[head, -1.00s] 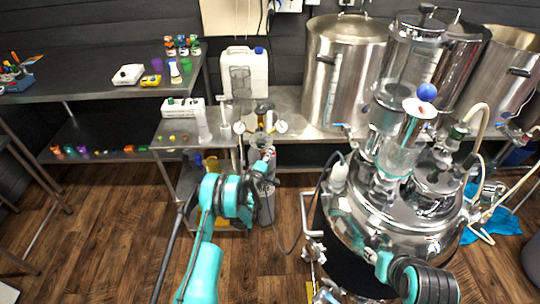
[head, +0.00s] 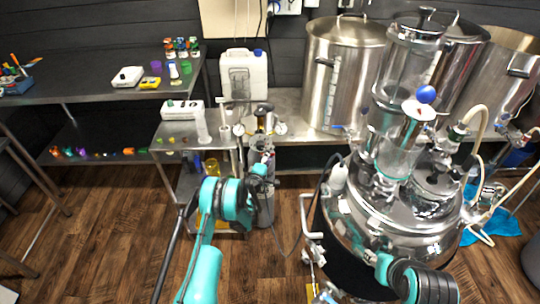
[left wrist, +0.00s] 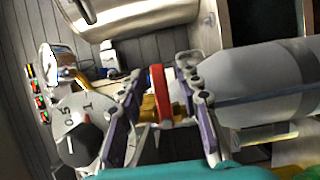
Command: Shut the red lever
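The red lever (left wrist: 157,92) stands upright on a brass valve (left wrist: 150,109) in the left wrist view. My left gripper (left wrist: 160,78) is open, with one purple-padded finger on each side of the lever. A gap shows on the left of the lever; on the right the finger is close, and I cannot tell whether it touches. In the head view my left gripper (head: 263,160) is small and reaches the cylinder and gauge fittings by the bench, where the lever is mostly hidden.
A dial gauge (left wrist: 80,132) is close to the left finger, and a grey cylinder (left wrist: 262,82) lies close on the right in the wrist view. A large steel vessel (head: 400,225) with glass columns stands right of my left arm. The wooden floor (head: 110,230) at left is clear.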

